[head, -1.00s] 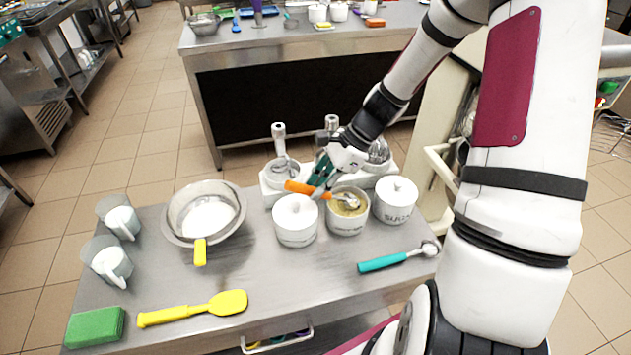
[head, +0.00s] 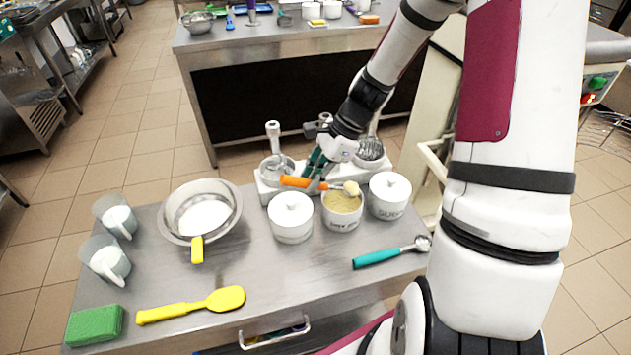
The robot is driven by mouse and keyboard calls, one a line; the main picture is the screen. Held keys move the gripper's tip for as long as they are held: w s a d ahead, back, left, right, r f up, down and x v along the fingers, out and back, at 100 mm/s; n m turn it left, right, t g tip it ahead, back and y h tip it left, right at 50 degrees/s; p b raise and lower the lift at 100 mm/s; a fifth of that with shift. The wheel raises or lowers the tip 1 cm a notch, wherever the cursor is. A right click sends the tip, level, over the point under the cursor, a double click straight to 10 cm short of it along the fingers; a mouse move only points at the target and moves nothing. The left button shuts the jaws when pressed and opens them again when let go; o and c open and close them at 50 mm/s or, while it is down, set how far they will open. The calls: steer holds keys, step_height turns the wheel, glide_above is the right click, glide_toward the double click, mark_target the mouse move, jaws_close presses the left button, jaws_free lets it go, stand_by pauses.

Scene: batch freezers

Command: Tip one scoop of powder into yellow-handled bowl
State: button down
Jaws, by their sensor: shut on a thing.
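My gripper (head: 314,180) is shut on the orange handle of a scoop (head: 297,182). The scoop's bowl (head: 351,188) is heaped with pale powder and is held just above the open white canister (head: 341,222) of tan powder. The yellow-handled bowl (head: 172,236) is a metal bowl on the left of the table, with white contents inside. Its yellow handle (head: 197,250) points toward the front. The gripper is to the right of this bowl and apart from it.
Lidded white canisters (head: 291,222) (head: 389,198) flank the open one. A white stand with metal cups (head: 262,188) is behind. A teal-handled scoop (head: 378,257), yellow spatula (head: 192,307), green sponge (head: 95,325) and two jugs (head: 107,262) (head: 116,215) also lie on the metal table.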

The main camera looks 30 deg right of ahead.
mark_target(302, 179)
steer(key=shift+r+p, duration=0.4)
steer(key=shift+r, duration=0.5)
steer(key=shift+w+a+h, duration=0.1)
steer(key=shift+a+h, duration=0.3)
steer(key=shift+a, duration=0.1)
steer(key=shift+w+a+r+g+h, duration=0.15)
steer(key=shift+a+g+h, duration=0.4)
steer(key=shift+h, duration=0.85)
steer(key=shift+a, duration=0.15)
